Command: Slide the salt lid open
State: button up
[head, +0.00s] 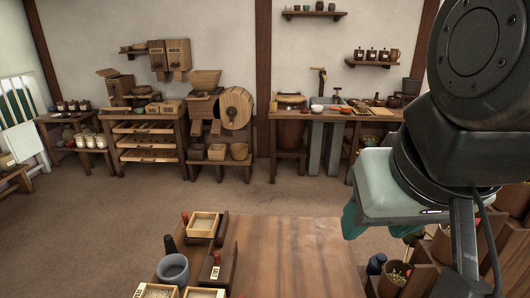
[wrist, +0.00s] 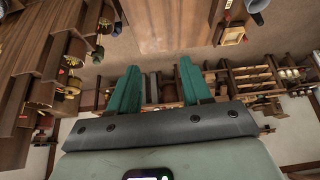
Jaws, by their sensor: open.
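My gripper (head: 376,228) is at the right in the head view, above and beyond the right edge of the near wooden table (head: 290,245). Its teal fingers stand apart in the wrist view (wrist: 158,82), with nothing between them. I cannot make out which thing is the salt box or its lid. Small pale wooden boxes stand at the table's left end: one at the back (head: 203,226) and two at the front, partly cut off (head: 157,291). My gripper is well apart from them, and touches none.
A grey mortar (head: 173,268) and a dark wooden stand (head: 217,262) are among the boxes. The table's middle is bare. Stepped shelving with pots (head: 400,275) stands close below my gripper at the right.

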jog(key=w+a+n+g, duration=0.15)
jog(key=w+a, duration=0.45)
jog(key=w, duration=0.6)
jog(key=n+g, duration=0.3)
jog(key=g, duration=0.1)
send_over(217, 252)
notch_tip(217, 252, down, 26)
jog(key=shift+s+a+f, duration=0.1)
jog(key=shift+f, duration=0.65)
notch_tip(217, 252, down, 10)
jog(key=shift+r, duration=0.1)
jog(key=shift+c, duration=0.5)
jog(key=shift+m, duration=0.25)
grip_shut()
